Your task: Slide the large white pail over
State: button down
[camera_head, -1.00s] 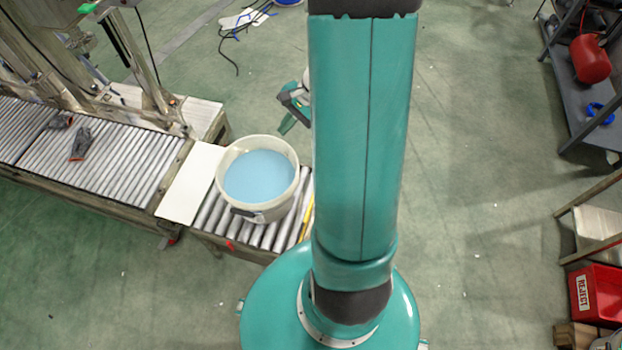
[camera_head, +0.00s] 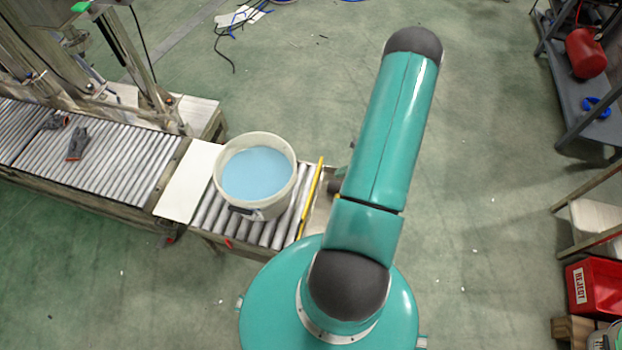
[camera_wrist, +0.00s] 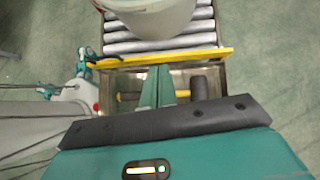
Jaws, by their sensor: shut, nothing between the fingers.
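The large white pail (camera_head: 256,207), with light blue contents, stands upright on a short roller conveyor (camera_head: 285,232) in the head view. Its lower part shows at the top of the wrist view (camera_wrist: 150,22). My gripper (camera_wrist: 158,72) is shut and empty in the wrist view. Its fingertips are near the yellow bar at the conveyor's end, on the near side of the pail and apart from it.
A yellow bar (camera_head: 311,197) crosses the conveyor's right end. A white plate (camera_head: 188,182) joins it to a longer roller conveyor (camera_head: 100,165) holding dark gloves (camera_head: 78,143). A red reject bin (camera_head: 594,288) stands at the lower right. Open green floor lies right of my arm.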

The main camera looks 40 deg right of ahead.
jog(key=w+a+r+x, duration=0.1)
jog(key=x, duration=1.2)
jog(key=shift+w+r, duration=0.15)
jog(key=shift+r, duration=0.25)
jog(key=shift+w+a, duration=0.7)
jog(key=shift+w, duration=0.2)
jog(key=shift+d, duration=0.1)
